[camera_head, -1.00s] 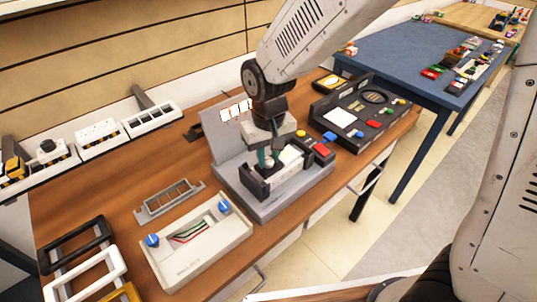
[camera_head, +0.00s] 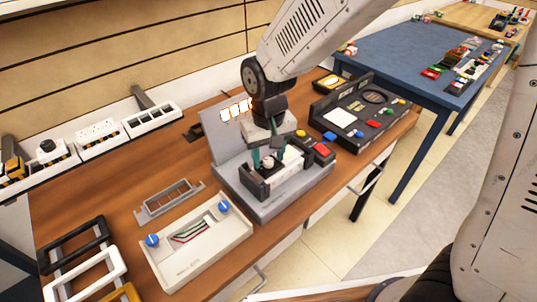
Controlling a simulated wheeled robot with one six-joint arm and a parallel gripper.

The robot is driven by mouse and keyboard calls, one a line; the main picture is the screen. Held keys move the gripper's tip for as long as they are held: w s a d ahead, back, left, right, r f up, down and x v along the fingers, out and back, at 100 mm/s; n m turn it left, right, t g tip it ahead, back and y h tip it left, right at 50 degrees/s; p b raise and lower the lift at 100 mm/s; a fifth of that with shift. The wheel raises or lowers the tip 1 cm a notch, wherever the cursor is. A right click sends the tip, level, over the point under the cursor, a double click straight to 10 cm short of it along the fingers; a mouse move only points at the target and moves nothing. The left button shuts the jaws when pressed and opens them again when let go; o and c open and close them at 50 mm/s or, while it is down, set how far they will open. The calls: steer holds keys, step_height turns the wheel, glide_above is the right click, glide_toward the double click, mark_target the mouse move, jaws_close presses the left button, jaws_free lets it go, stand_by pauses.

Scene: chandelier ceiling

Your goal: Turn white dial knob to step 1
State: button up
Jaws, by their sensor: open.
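A small pale knob, which looks like the white dial knob (camera_head: 268,159), sits on a white block (camera_head: 287,165) held in a black fixture on a grey base unit (camera_head: 263,210). My gripper (camera_head: 267,154) points down right over it. Its two greenish fingers stand apart, one on the left and one on the right of the knob. I cannot tell whether they touch it. The dial's marks and step numbers are too small to read.
Red (camera_head: 322,149) and blue buttons stand right of the fixture, with a dark control panel (camera_head: 360,115) beyond. A cream meter box (camera_head: 196,243) with two blue knobs and a grey bracket (camera_head: 168,200) lie left.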

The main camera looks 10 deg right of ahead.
mark_target(268, 160)
step_height(268, 160, up, 8)
steer(key=shift+f, duration=0.25)
stand_by(0.4)
steer(key=s+d+r+m, duration=0.1)
steer(key=s+d+r, duration=0.2)
steer(key=s+d, duration=0.3)
steer(key=s+d+r+m+t, duration=0.1)
steer(key=s+d+r, duration=0.1)
steer(key=s+d, duration=0.5)
steer(key=s+d+r+m, duration=0.1)
steer(key=s+d+r, duration=0.2)
steer(key=s+d, duration=0.3)
steer(key=shift+s+d+r, duration=0.3)
steer(key=shift+d+r, duration=0.05)
steer(key=shift+d, duration=0.55)
